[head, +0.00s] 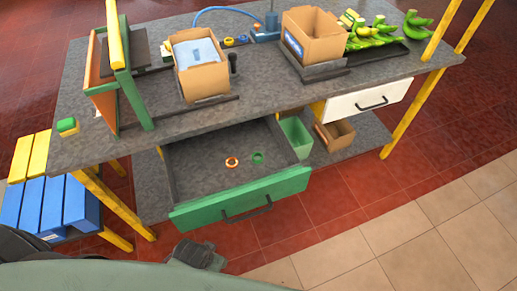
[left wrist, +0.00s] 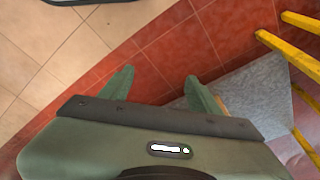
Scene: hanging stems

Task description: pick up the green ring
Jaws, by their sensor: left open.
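The green ring (head: 258,157) lies on the floor of the open drawer (head: 195,165) under the table, in the head view. An orange ring (head: 231,161) lies just left of it, apart from it. My left gripper shows in the left wrist view (left wrist: 160,88), with its two green fingers spread and nothing between them. It points down over the tiled floor, and neither ring is in that view. In the head view a grey-green part of mine shows at the bottom, in front of the drawer. My right gripper is not in view.
The drawer's green front (head: 240,198) with a dark handle juts out from the table (head: 258,92). A green bin (head: 296,136) and a brown box (head: 336,134) stand right of the drawer. Cartons and bananas (head: 375,33) are on top.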

